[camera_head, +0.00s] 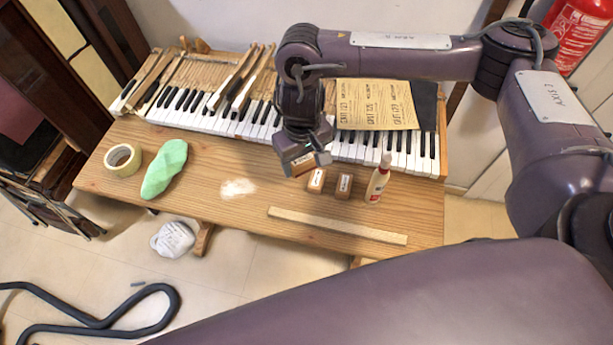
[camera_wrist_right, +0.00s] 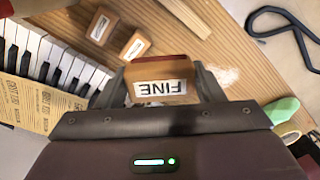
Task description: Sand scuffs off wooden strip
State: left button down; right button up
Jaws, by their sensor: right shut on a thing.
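The pale wooden strip (camera_head: 338,225) lies flat along the front right of the wooden table (camera_head: 225,215); scuffs are too small to make out. My right gripper (camera_head: 308,164) is above the table, behind the strip and apart from it. It is shut on a brown block labelled FINE, which shows in the right wrist view (camera_wrist_right: 160,70). Two similar labelled blocks (camera_head: 316,181) (camera_head: 344,186) stand on the table just right of the gripper. They also show in the right wrist view (camera_wrist_right: 101,26) (camera_wrist_right: 135,46). My left gripper is not in view.
A glue bottle (camera_head: 378,182) stands right of the blocks. Printed grit sheets (camera_head: 375,104) lie over the piano keys (camera_head: 188,103) behind. A white powder patch (camera_head: 238,188), green cloth (camera_head: 165,170) and tape roll (camera_head: 123,158) are at left.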

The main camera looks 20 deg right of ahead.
jog(key=s+a+f+p, duration=0.1)
jog(key=s+a+f, duration=0.25)
jog(key=f, duration=0.25)
jog(key=b, duration=0.6)
send_over(300, 217)
notch_tip(300, 217, down, 6)
jog(key=shift+a+r, duration=0.1)
jog(key=shift+a, duration=0.05)
jog(key=shift+f+b, duration=0.4)
jog(key=shift+f, duration=0.15)
pick_arm(q)
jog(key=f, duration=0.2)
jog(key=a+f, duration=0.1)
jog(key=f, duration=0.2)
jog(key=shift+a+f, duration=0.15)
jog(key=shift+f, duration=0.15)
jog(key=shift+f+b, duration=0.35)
jog(key=shift+b, duration=0.1)
pick_arm(e)
jog(key=shift+f, duration=1.05)
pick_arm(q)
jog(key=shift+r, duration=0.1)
pick_arm(e)
jog(key=shift+r, duration=0.1)
